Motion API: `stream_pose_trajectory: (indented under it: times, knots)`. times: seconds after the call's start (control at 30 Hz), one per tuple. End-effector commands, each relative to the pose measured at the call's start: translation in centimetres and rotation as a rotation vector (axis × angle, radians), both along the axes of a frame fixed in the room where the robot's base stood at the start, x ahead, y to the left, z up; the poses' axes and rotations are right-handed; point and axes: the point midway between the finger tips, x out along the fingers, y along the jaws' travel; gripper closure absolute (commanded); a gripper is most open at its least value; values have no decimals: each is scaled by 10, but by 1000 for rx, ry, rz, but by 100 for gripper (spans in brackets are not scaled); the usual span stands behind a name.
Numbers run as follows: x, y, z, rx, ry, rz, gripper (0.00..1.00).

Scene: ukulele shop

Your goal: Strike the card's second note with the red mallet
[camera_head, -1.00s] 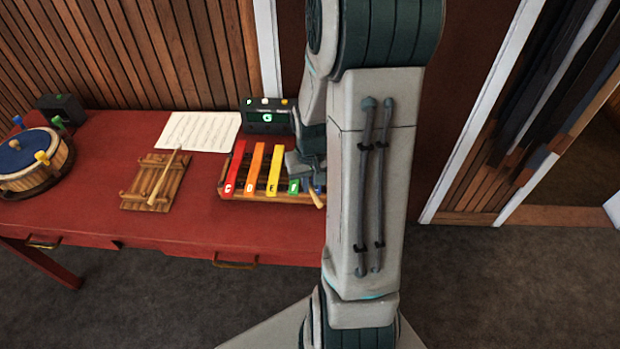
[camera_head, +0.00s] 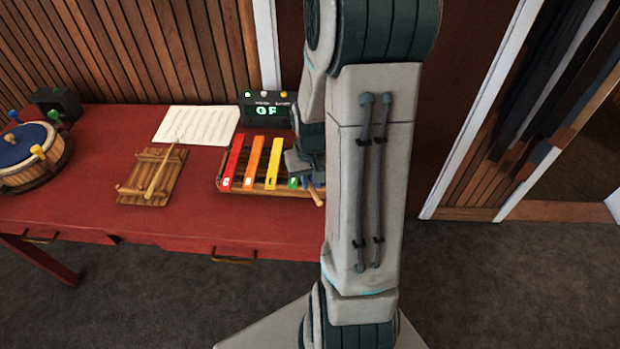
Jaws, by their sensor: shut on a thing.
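The xylophone (camera_head: 258,188) lies on the red table, with red (camera_head: 233,162), orange (camera_head: 254,164), yellow (camera_head: 272,166) and green (camera_head: 293,183) bars in view. My arm hides its right end. My gripper (camera_head: 308,178) is over that right end, by the green bar, shut on a mallet (camera_head: 316,196). Only the mallet's wooden handle end shows; its head and colour are hidden. The small dark display box (camera_head: 266,112) behind the bars reads "GF" in green. A white sheet with printed lines (camera_head: 197,125) lies left of the box; its notes are too small to read.
Another mallet (camera_head: 161,174) lies on a slatted wooden rack (camera_head: 135,190) left of the xylophone. A round drum (camera_head: 30,155) with coloured pegs and a dark box (camera_head: 57,104) are at the far left. Bare red tabletop (camera_head: 195,215) lies in front.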

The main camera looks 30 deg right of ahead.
Motion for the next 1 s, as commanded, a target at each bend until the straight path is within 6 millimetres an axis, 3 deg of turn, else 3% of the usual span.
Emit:
stream_pose_trajectory:
  times: [0.17,0.63,1.0]
  knots:
    - [0,0,5,0,0,0,100]
    - [0,0,59,0,-1,0,100]
    - [0,0,60,0,0,1,100]
